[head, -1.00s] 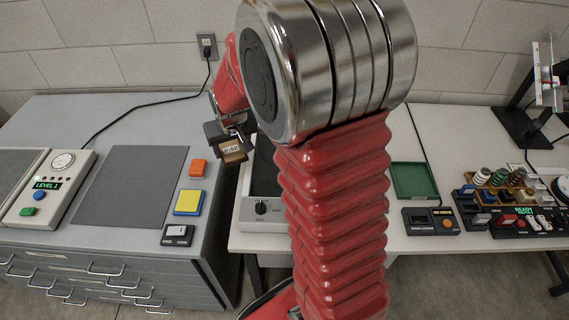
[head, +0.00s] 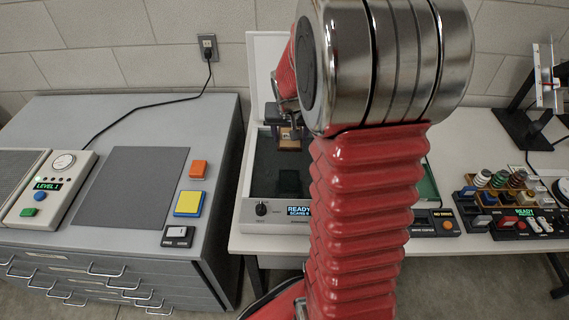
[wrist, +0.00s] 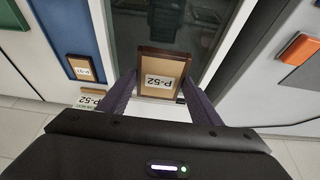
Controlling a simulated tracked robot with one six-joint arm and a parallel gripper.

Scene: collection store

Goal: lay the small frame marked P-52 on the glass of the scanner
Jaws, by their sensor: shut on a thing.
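My gripper (head: 287,131) is shut on the small brown frame (head: 289,143), out over the scanner. In the wrist view the frame (wrist: 162,66) sits between my two fingers, with its label P-52 facing the camera and upside down. The scanner (head: 275,218) has its pale lid (head: 265,75) raised at the back. Its dark glass (head: 272,180) lies under the frame; it also shows in the wrist view (wrist: 145,25). The frame appears held above the glass; the exact gap cannot be told. The scanner display (head: 298,211) reads READY. My arm hides the scanner's right side.
The grey cabinet (head: 60,240) on the left carries orange (head: 199,168) and yellow (head: 188,203) buttons. A green tray (head: 428,185) is partly hidden by my arm. The wrist view shows another small labelled frame (wrist: 74,65) near a blue surface (wrist: 72,25).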

